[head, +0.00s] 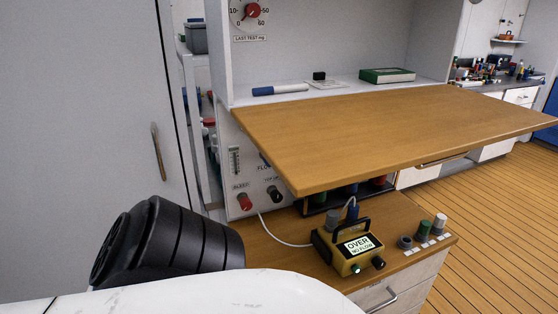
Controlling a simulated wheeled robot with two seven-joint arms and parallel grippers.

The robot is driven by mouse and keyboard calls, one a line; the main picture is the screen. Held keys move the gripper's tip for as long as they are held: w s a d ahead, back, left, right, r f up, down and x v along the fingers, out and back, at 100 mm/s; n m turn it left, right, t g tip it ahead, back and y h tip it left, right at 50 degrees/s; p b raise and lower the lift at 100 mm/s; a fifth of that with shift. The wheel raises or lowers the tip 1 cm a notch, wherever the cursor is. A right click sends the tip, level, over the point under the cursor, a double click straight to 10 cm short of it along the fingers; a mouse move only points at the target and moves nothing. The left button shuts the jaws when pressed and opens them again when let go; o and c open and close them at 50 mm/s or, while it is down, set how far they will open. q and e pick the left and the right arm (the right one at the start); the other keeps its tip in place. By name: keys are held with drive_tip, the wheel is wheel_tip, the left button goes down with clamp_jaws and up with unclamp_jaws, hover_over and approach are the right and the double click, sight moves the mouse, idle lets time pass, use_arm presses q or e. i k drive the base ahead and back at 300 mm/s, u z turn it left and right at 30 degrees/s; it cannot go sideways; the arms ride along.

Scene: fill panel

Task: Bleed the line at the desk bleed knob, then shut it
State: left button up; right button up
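The bleed knob (243,202) is a small red knob under its label, low on the white panel (238,140) left of the wooden desk flap. A black knob (275,194) sits to its right, under a label that seems to read top up. A small vertical scale (234,160) is above the bleed knob. A yellow meter (348,247) with a black handle stands on the lower wooden top; its screen reads "OVER" and "NO FLOW". A white tube runs from the panel to it. Neither gripper shows; only part of my arm fills the lower left.
The wooden flap (390,125) juts out over the lower wooden top (285,258) and overhangs its bottles. Capped containers (424,229) stand at the right end. A gauge (251,12) hangs above. A grey door (85,110) is at left; open floor (490,190) lies right.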

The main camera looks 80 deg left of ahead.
sight(246, 205)
drive_tip(key=i, duration=1.55)
drive_tip(key=u, duration=2.05)
